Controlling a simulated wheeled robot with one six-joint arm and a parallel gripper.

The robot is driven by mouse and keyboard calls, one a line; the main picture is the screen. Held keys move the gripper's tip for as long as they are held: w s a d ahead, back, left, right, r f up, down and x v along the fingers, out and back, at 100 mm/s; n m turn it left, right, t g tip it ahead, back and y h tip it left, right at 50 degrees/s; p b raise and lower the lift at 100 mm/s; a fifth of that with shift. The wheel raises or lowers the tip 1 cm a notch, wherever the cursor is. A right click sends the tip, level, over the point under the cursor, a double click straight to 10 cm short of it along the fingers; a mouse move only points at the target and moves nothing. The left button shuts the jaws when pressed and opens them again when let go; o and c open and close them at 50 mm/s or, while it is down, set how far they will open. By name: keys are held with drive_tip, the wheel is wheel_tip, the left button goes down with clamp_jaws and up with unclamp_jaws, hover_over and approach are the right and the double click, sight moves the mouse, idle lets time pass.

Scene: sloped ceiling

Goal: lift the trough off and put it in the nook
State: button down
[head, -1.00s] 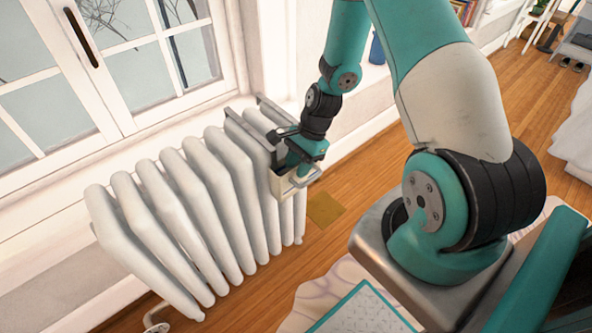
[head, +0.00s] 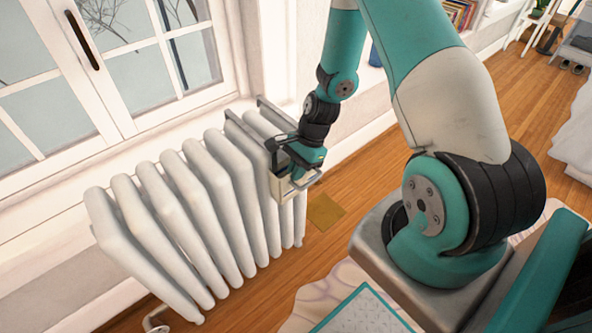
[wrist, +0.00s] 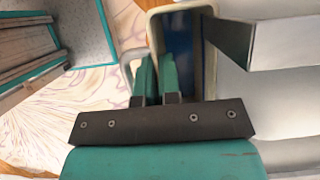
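The trough (head: 281,187) is a small cream box with a handle loop, hanging at the right end of the white radiator (head: 190,205). In the wrist view the trough (wrist: 153,22) shows a pale rim and a dark blue inside, with its handle at the left. My gripper (head: 294,172) is down at the trough's near side. In the wrist view my gripper (wrist: 158,75) has its two teal fingers close together, apparently either side of the near rim. Whether they press on it is unclear. I cannot make out a nook.
Metal hanger bars (head: 262,128) lie over the radiator top, and one metal strip (wrist: 275,42) shows beside the trough. A tan mat (head: 326,212) lies on the wooden floor. A window stands behind the radiator. A teal-edged panel (head: 362,310) is at the bottom.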

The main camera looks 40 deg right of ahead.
drive_tip(key=shift+r+p, duration=2.4)
drive_tip(key=shift+r, duration=0.35)
drive_tip(key=s+p, duration=0.1)
drive_tip(key=s, duration=1.3)
drive_tip(key=shift+d+r+p, duration=0.25)
drive_tip(key=shift+r+p, duration=0.05)
drive_tip(key=shift+r, duration=0.15)
drive_tip(key=s+p, duration=0.9)
drive_tip(key=s, duration=0.5)
drive_tip(key=shift+d+p, duration=0.25)
drive_tip(key=shift+p, duration=0.1)
drive_tip(key=shift+s, duration=0.1)
